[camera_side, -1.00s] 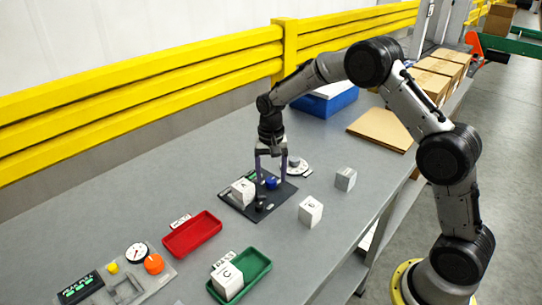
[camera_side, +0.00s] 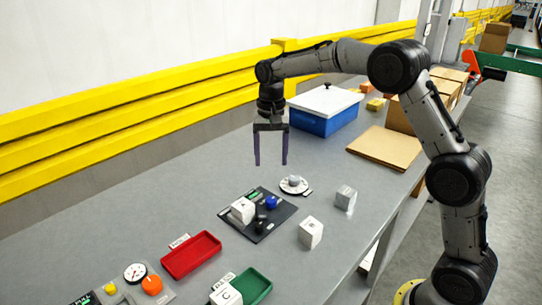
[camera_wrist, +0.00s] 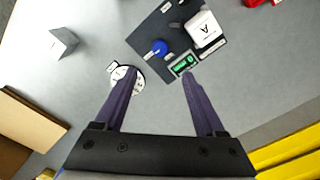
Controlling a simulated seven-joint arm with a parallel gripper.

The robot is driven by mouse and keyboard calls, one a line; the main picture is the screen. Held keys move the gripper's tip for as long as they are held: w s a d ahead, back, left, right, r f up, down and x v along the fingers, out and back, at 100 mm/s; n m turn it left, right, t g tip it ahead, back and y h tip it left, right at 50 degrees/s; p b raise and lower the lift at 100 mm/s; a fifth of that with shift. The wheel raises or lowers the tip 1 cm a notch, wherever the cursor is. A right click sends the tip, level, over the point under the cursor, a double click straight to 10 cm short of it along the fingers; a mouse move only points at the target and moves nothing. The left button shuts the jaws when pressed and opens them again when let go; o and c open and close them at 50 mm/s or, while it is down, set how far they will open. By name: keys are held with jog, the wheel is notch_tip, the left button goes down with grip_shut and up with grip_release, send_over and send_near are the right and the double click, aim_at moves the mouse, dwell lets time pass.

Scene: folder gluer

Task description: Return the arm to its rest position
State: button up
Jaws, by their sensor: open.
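My gripper (camera_side: 270,163) hangs in the air above the grey table (camera_side: 150,205), fingers pointing down, open and empty. It is well above and behind a dark panel (camera_side: 278,218) that carries a white block marked A (camera_side: 242,210) and a blue knob (camera_side: 271,202).
A white round dial (camera_side: 294,185) and two loose white blocks (camera_side: 311,232) (camera_side: 345,197) lie near the panel. A red tray (camera_side: 192,255) and a green tray (camera_side: 257,285) are in front. A blue box with a white lid (camera_side: 325,122) and flat cardboard (camera_side: 385,147) stand behind.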

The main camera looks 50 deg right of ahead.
jog(key=s+a+r+t, duration=0.15)
jog(key=s+r, duration=0.25)
jog(key=r, duration=0.5)
jog(key=s+a+r+n+t, duration=0.1)
jog(key=s+r, duration=0.2)
jog(key=s, duration=0.3)
jog(key=s+a+r+n+t, duration=0.1)
jog(key=s+r+t, duration=0.15)
jog(key=s, duration=0.45)
jog(key=s+f+n, duration=0.3)
jog(key=s+f, duration=0.1)
jog(key=s, duration=0.3)
jog(key=s+f+n, duration=0.4)
jog(key=s+f, duration=0.1)
jog(key=s, duration=0.3)
jog(key=shift+a+t, duration=0.3)
jog(key=shift+a, duration=0.05)
jog(key=shift+r, duration=0.1)
dwell(0.5)
